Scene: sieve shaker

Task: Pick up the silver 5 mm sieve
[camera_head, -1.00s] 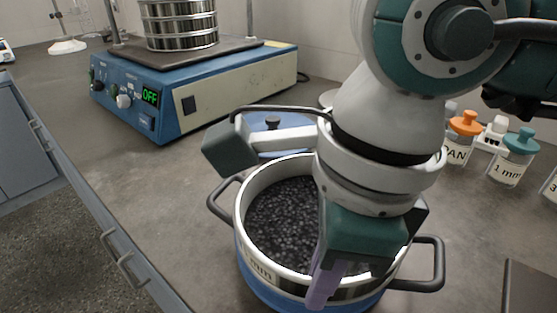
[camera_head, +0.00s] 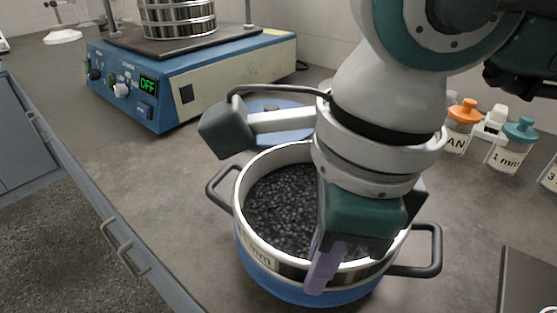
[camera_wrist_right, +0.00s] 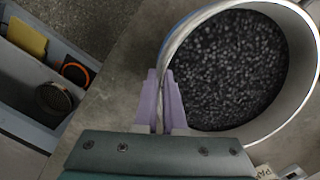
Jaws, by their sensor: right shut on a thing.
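The silver sieve (camera_head: 258,252), with a label ending in "mm" on its wall, holds dark grains and sits at a blue pot-like base (camera_head: 290,285) with black side handles. I cannot tell how deep it sits in the base. My right gripper (camera_head: 323,272) reaches down at its near right rim, hiding part of that rim. In the right wrist view the purple fingers (camera_wrist_right: 166,105) are shut on the sieve's wall, at the left edge of its round opening (camera_wrist_right: 168,48). My left gripper is not in view.
A blue shaker (camera_head: 185,90) reading "OFF" stands behind, carrying stacked silver sieves (camera_head: 178,18). A blue lid (camera_head: 285,130) lies behind the pot. Labelled jars (camera_head: 510,150) stand at the right. In the wrist view, an open drawer (camera_wrist_right: 40,85) holds several items.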

